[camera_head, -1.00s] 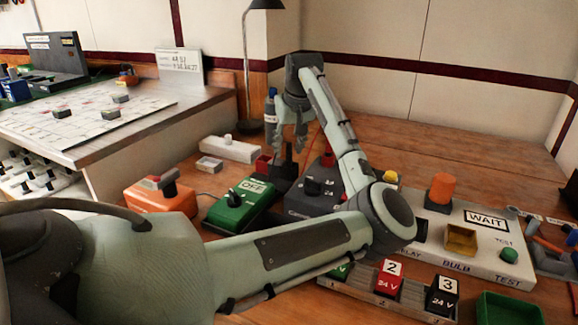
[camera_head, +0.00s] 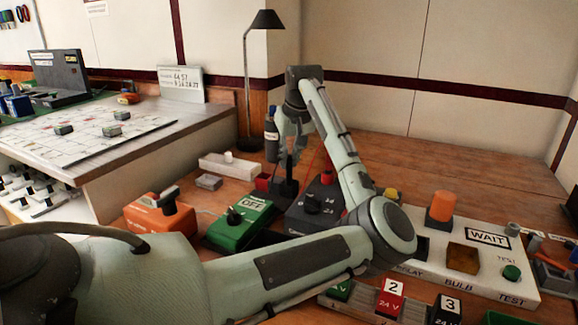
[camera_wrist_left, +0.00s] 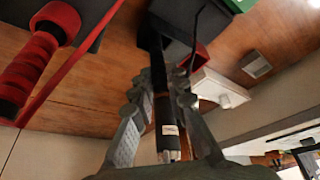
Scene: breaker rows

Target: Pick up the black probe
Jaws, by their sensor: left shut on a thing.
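The black probe (camera_wrist_left: 166,108) is a dark rod with a small white label. In the left wrist view it lies between the two fingers of my left gripper (camera_wrist_left: 162,103), which is shut on it. In the head view my left gripper (camera_head: 291,148) points down over a dark holder block (camera_head: 285,188), with the probe largely hidden between its fingers. The probe's far end runs toward the dark block; I cannot tell whether it is still inside. A red-and-black handled probe (camera_wrist_left: 32,68) stands to the left in the wrist view. My right gripper is out of view.
A green box marked OFF (camera_head: 243,220), an orange box (camera_head: 160,215) and a dark grey box (camera_head: 312,210) stand close by. A white test panel (camera_head: 480,265) is at right. A lamp (camera_head: 247,90) stands behind. The back right tabletop is clear.

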